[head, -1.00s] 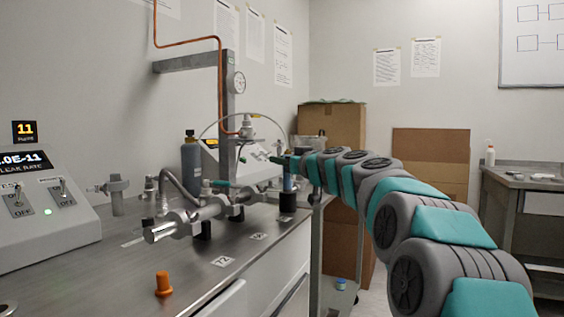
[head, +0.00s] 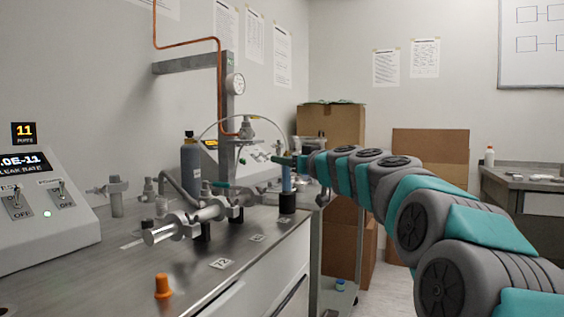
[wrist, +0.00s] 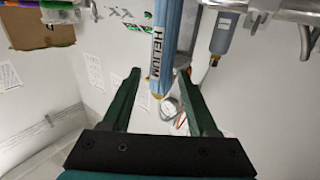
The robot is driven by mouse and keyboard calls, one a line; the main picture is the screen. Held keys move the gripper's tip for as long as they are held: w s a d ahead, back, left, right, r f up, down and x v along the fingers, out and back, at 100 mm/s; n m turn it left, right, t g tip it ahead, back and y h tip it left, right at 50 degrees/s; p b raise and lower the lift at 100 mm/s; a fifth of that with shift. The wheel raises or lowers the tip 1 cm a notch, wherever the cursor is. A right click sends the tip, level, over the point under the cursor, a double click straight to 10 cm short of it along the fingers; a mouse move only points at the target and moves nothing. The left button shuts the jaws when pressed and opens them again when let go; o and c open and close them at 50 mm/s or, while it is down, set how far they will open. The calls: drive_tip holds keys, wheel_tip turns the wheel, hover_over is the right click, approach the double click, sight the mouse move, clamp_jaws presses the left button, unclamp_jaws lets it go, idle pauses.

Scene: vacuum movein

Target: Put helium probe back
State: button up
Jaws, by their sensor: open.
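The helium probe (wrist: 160,45) is a blue rod with a HELIUM label in the wrist view. It lies between the two dark green fingers of my gripper (wrist: 159,74), with visible space on both sides. The gripper is open. In the head view the blue probe (head: 286,180) stands upright above a black cylindrical holder (head: 287,203) near the bench's far right end. My gripper (head: 285,160) is level with the probe's top there. The probe's lower end is hidden by the holder, so I cannot tell how deep it sits.
The steel bench (head: 185,265) carries a horizontal metal pipe assembly (head: 185,220), an orange cap (head: 162,286) and a leak rate console (head: 40,205). A dark bottle (head: 190,160) stands behind. Cardboard boxes (head: 330,125) and a side table (head: 530,180) are farther back.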

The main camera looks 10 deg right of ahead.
drive_tip(key=b+v, duration=0.1)
drive_tip(key=v, duration=0.8)
drive_tip(key=shift+b, duration=0.3)
drive_tip(key=shift+a, duration=0.1)
idle(0.9)
